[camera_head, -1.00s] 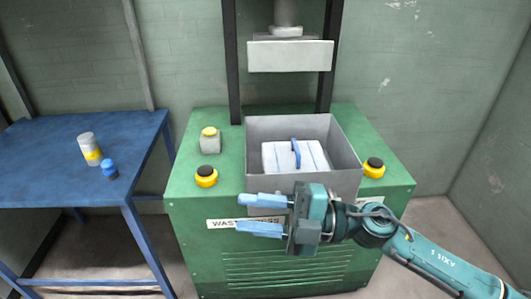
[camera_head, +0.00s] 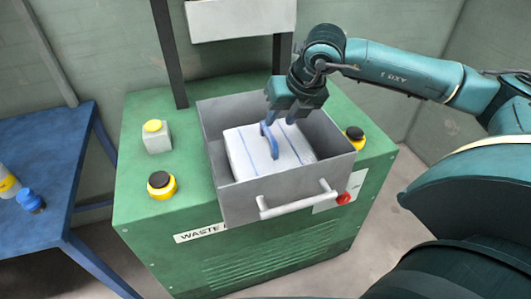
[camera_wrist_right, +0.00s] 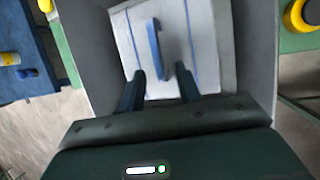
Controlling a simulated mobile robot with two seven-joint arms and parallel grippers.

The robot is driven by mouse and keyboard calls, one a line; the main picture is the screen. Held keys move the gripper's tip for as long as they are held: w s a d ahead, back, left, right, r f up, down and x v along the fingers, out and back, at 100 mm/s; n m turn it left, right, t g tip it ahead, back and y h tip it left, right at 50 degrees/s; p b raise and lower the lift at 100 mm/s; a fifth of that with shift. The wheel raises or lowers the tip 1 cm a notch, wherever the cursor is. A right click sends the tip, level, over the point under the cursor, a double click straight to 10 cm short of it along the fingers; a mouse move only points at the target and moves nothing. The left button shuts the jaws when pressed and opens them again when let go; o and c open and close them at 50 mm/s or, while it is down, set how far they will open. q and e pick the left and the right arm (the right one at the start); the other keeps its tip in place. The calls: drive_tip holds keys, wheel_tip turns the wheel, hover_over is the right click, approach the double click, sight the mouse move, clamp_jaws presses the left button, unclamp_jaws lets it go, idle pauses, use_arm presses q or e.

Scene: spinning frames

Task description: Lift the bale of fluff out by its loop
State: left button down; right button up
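The white bale of fluff (camera_head: 243,158), banded with thin blue straps, lies in the grey open-topped box (camera_head: 216,132) of the green waste press (camera_head: 146,205). Its blue loop (camera_head: 270,143) stands up from the top; the right wrist view also shows the loop (camera_wrist_right: 154,45) on the bale (camera_wrist_right: 208,45). My right gripper (camera_head: 281,120) is over the bale, close to the loop. In the wrist view its fingers (camera_wrist_right: 162,82) are apart, with the loop's near end between or just beyond them; contact cannot be told. My left gripper is out of view.
A white ram plate (camera_head: 240,18) hangs between dark posts behind the box. The box front has a pale handle (camera_head: 298,199) and a red knob (camera_head: 344,198). Yellow-and-black buttons (camera_head: 161,185) flank the box. A blue table (camera_head: 62,165) stands at left.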

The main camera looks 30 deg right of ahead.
sight(269, 133)
drive_tip(key=p+x, duration=0.1)
drive_tip(key=x, duration=0.7)
drive_tip(key=shift+a+f, duration=0.15)
drive_tip(key=shift+a, duration=0.05)
clamp_jaws()
drive_tip(key=shift+w, duration=0.1)
idle(1.1)
